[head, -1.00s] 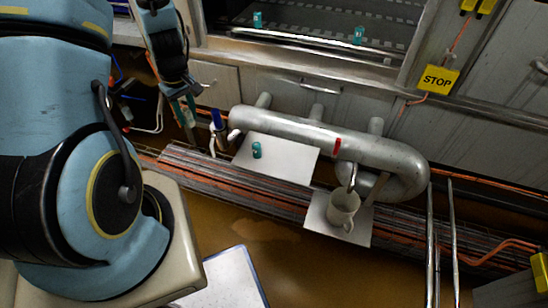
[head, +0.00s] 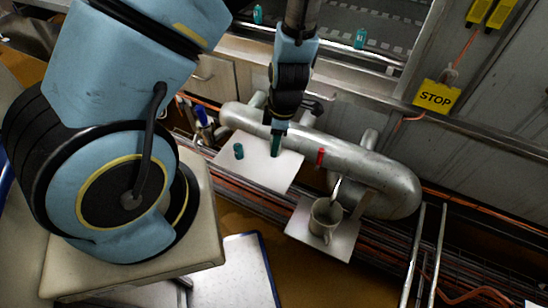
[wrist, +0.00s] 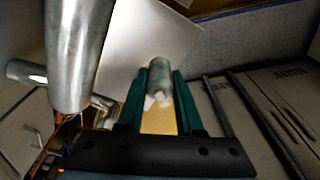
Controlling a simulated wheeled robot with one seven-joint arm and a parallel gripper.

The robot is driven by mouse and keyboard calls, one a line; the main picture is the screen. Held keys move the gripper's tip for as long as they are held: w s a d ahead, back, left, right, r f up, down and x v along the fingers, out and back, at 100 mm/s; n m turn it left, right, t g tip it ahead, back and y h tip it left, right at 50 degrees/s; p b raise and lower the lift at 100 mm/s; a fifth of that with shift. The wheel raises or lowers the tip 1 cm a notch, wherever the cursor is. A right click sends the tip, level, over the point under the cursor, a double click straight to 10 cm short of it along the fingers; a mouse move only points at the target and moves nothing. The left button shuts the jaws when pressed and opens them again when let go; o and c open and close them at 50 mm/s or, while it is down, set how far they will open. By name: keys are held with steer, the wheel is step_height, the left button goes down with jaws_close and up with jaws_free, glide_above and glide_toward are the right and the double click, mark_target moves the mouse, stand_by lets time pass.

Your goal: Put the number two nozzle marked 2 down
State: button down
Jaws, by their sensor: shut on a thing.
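My gripper (head: 276,148) is over the right part of a white plate (head: 262,172) beside the large grey pipe. In the wrist view, its green fingers (wrist: 160,92) are shut on a teal-grey cylindrical nozzle (wrist: 160,78). White marking shows on the nozzle, but I cannot read the number. In the head view the fingers hide the held nozzle, and I cannot tell if it touches the plate. Another teal nozzle (head: 239,151) stands on the same plate, left of my gripper.
The bent grey pipe (head: 350,165) runs just behind and right of my gripper. Two teal nozzles (head: 258,14) (head: 360,38) stand in the dark recess behind.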

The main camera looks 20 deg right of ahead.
step_height(320, 180, down, 5)
steer(key=shift+f, duration=2.1)
steer(key=shift+f, duration=0.15)
steer(key=c, duration=0.6)
jaws_free()
steer(key=shift+o, duration=0.2)
steer(key=r, duration=0.3)
steer(key=d+r, duration=0.1)
steer(key=r, duration=0.6)
steer(key=shift+s+d+r, duration=0.15)
steer(key=shift+s+r, duration=0.05)
steer(key=shift+r, duration=0.2)
steer(key=shift+r+p, duration=0.35)
steer(key=shift+r, duration=0.4)
